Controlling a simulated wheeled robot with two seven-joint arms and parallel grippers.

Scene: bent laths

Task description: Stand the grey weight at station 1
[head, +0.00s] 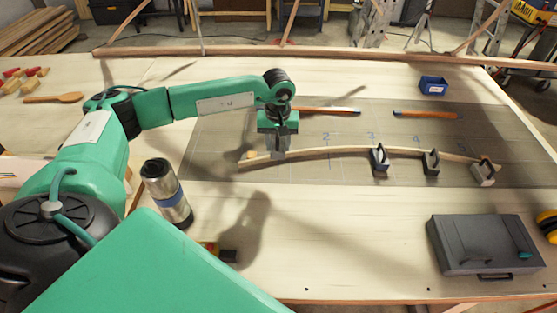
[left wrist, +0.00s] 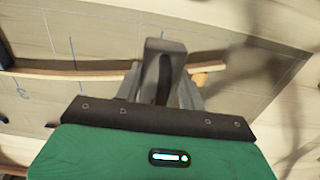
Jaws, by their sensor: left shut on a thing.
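My left gripper (head: 280,146) is shut on a grey weight (left wrist: 160,48) above the left part of the pale lath (head: 330,150). In the left wrist view the weight covers part of the lath (left wrist: 90,75). I cannot tell whether the weight touches the lath or mat. The gripper hides the place left of the 2 mark (head: 327,135), where a mark 1 would be. A dark blue weight (head: 379,159), a dark weight (head: 431,162) and a lighter grey weight (head: 483,175) stand along the lath to the right. My right gripper is not in view.
A steel flask (head: 167,192) stands near my left arm. A grey case (head: 484,245) is front right.

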